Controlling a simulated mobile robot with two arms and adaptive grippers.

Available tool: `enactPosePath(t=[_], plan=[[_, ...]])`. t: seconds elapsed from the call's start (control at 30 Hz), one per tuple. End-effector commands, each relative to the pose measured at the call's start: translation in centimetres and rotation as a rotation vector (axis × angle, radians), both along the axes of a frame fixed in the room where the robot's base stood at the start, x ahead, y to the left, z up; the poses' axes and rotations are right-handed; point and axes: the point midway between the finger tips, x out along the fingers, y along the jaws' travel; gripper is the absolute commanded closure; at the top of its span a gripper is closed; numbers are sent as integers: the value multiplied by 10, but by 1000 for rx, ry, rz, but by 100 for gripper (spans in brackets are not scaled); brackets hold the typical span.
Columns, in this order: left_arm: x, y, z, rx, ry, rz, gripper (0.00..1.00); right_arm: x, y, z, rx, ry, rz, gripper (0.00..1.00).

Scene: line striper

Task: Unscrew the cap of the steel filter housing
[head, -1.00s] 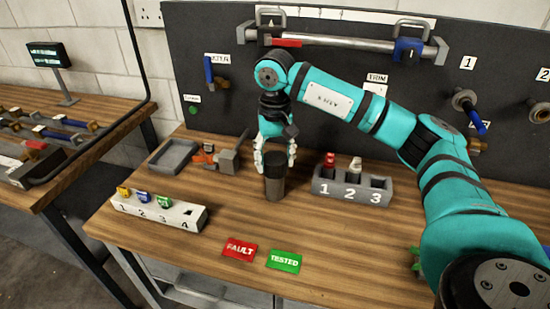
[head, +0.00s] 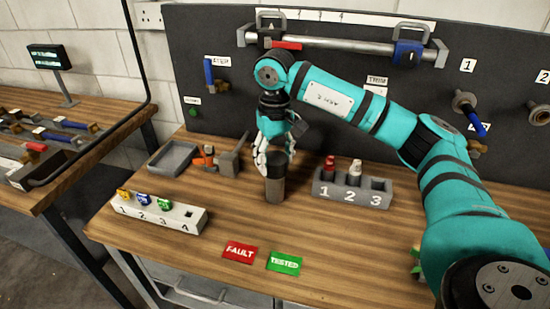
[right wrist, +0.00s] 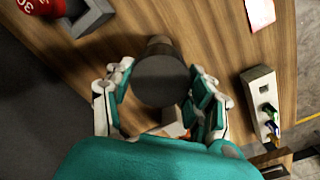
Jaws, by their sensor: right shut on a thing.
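The filter housing (head: 275,190) stands upright on the wooden bench, a short cylinder with a grey lower body. Its dark cap (head: 276,168) is on top. In the right wrist view the cap (right wrist: 160,80) is a round dark disc between the fingers. My right gripper (head: 274,155) reaches down from behind and is shut on the cap, with fingers on both sides of it. The seam between cap and body is too small to judge. My left gripper is not in view.
A grey numbered holder (head: 350,196) with red and white-topped items stands close on the right. A white numbered block (head: 158,213) is at the left. A grey tray (head: 172,158) lies behind.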

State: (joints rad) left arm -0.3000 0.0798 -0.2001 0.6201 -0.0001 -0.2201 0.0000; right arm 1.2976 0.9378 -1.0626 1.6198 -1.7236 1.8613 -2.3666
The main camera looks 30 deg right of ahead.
Motion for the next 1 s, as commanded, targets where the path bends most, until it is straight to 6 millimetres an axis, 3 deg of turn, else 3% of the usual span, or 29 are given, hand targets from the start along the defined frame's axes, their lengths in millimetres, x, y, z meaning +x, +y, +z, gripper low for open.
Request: enactPosePath(t=[0.57, 1.0], plan=[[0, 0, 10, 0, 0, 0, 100, 0, 0, 15, 1, 0, -1, 90], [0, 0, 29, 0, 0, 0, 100, 0, 0, 40, 1, -1, -1, 90]])
